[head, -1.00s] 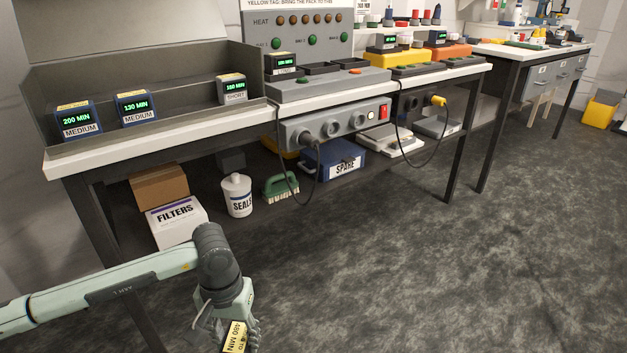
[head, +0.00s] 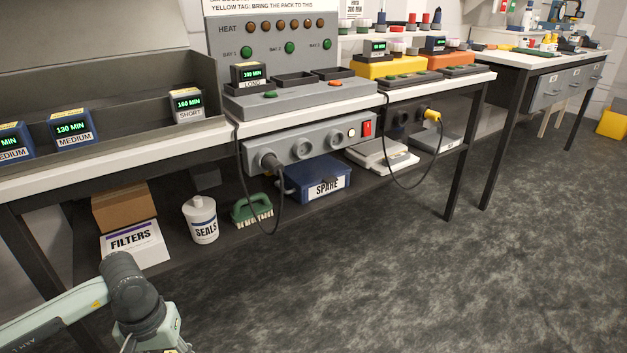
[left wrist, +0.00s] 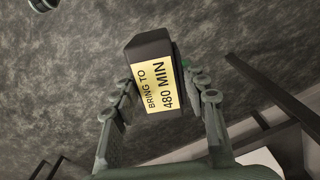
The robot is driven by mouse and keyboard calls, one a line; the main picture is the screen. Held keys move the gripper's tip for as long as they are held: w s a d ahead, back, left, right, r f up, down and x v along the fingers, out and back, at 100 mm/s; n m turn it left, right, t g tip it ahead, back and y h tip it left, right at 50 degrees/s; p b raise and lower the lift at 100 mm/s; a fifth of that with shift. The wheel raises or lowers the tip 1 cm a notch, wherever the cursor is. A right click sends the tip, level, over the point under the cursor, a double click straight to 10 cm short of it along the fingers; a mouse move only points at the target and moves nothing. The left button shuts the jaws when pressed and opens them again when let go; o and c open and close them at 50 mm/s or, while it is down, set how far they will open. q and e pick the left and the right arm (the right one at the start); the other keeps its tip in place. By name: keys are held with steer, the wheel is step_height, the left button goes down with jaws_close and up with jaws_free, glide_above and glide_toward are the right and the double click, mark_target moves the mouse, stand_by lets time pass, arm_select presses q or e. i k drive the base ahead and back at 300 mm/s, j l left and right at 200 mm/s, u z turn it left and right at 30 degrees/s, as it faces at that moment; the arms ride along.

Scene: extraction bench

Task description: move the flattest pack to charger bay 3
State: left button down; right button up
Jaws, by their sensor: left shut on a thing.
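My left gripper (left wrist: 161,84) is shut on a dark pack (left wrist: 148,47) with a yellow tag reading "BRING TO 480 MIN". In the head view only the wrist and upper part of my left gripper (head: 152,335) show at the bottom left; the held pack is out of that view. The grey charger (head: 300,97) stands on the bench, below a panel marked bay 1 to bay 3. A pack marked LONG (head: 250,74) sits in its left bay. The middle bay (head: 292,79) and the right bay, bay 3 (head: 333,73), look empty. My right gripper is not in view.
Packs marked MEDIUM (head: 72,129) and SHORT (head: 187,105) stand on the rack at left. A grey power box (head: 305,146) with hanging cables is under the bench edge. Yellow (head: 390,69) and orange (head: 446,62) units stand right of the charger.

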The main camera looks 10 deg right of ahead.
mark_target(331, 76)
steer(key=i+l+u, duration=0.1)
steer(key=l, duration=0.35)
steer(key=i+l, duration=0.2)
steer(key=l, duration=0.2)
steer(key=i+l+u, duration=0.15)
steer(key=l, duration=0.3)
steer(key=i+l+u, duration=0.1)
steer(key=l, duration=0.35)
steer(key=i+l, duration=0.1)
steer(key=l, duration=0.35)
steer(key=i+l, duration=0.1)
steer(key=l, duration=0.35)
steer(key=i+l, duration=0.15)
steer(key=l, duration=0.3)
steer(key=i+l, duration=0.1)
steer(key=l, duration=0.35)
